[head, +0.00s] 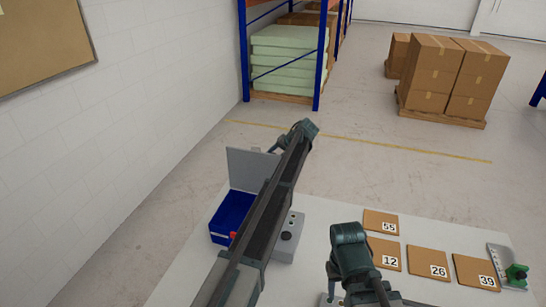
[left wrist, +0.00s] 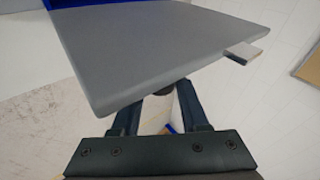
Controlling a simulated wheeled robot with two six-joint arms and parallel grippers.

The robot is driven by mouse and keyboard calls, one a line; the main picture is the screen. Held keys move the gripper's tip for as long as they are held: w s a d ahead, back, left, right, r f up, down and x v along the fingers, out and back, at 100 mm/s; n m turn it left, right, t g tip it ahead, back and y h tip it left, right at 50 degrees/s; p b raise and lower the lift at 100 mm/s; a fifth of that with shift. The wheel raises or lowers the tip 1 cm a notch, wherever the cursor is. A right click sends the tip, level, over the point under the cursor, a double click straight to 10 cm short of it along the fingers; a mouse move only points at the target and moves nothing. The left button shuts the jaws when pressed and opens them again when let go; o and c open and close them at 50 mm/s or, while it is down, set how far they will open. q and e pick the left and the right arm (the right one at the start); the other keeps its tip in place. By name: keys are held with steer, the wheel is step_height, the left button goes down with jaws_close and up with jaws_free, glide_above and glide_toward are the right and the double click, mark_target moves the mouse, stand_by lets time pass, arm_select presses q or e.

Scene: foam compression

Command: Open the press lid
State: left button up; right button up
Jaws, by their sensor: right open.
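The press is a blue box (head: 231,212) on the white table, partly hidden by my left arm. Its flat grey lid (head: 247,166) stands raised and upright at the box's back edge. The lid also fills the upper part of the left wrist view (left wrist: 165,45), with a small pale tab (left wrist: 243,53) on its edge. My left gripper (head: 277,147) is close by the lid's upper right side. In the left wrist view its two fingers (left wrist: 170,100) are apart, and the lid covers their tips. My right gripper (head: 335,292) is low in the head view, apart from the press; its jaws show poorly.
A grey control box (head: 289,237) with a dark knob stands right of the press. Several numbered brown foam squares (head: 426,261) lie on the table's (head: 315,227) right side, beside a grey and green device (head: 512,270). A wall rises at the left.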

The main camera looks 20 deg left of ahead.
arm_select(q)
steer(key=o, duration=0.4)
steer(key=shift+w+d+f, duration=0.1)
steer(key=shift+w+d, duration=0.05)
steer(key=shift+r, duration=0.25)
steer(key=p+v, duration=1)
steer(key=v, duration=0.3)
steer(key=shift+d, duration=0.25)
steer(key=shift+s, duration=0.25)
